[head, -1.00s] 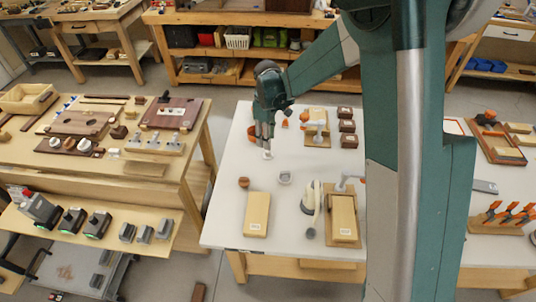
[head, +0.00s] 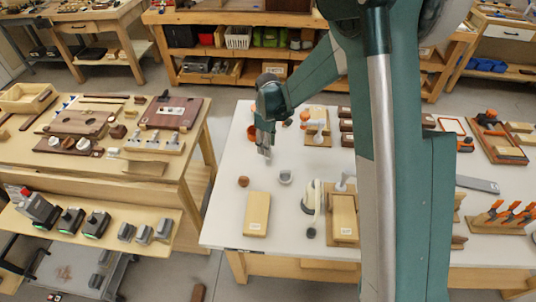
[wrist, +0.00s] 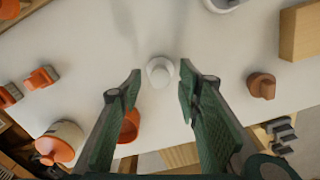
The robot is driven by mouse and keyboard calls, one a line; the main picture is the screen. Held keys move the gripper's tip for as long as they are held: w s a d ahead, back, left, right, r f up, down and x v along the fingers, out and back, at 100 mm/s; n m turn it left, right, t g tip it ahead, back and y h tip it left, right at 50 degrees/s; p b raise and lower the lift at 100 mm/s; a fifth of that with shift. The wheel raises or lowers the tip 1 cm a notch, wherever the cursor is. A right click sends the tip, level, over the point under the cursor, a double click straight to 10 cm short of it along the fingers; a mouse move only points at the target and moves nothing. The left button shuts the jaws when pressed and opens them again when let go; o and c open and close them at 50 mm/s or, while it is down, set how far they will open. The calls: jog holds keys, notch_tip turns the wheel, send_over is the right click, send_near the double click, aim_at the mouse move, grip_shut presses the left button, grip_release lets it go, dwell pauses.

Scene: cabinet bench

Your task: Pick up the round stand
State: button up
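A small white round piece, which looks like the round stand, stands on the white table in the wrist view (wrist: 160,71). It lies just beyond and between my fingertips, with no visible contact. My gripper (wrist: 160,72) is open and empty, its two green fingers on either side of the line to the piece. In the head view my gripper (head: 265,152) points down low over the left part of the table, and the white piece is mostly hidden by the fingers there.
A brown wooden knob (wrist: 261,86) stands right of the fingers, and an orange cup (wrist: 130,127) sits close by the left finger. Bare table surrounds the white piece.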

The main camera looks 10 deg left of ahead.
jog(key=shift+f, duration=1.05)
jog(key=shift+c, duration=0.7)
jog(key=c, duration=0.6)
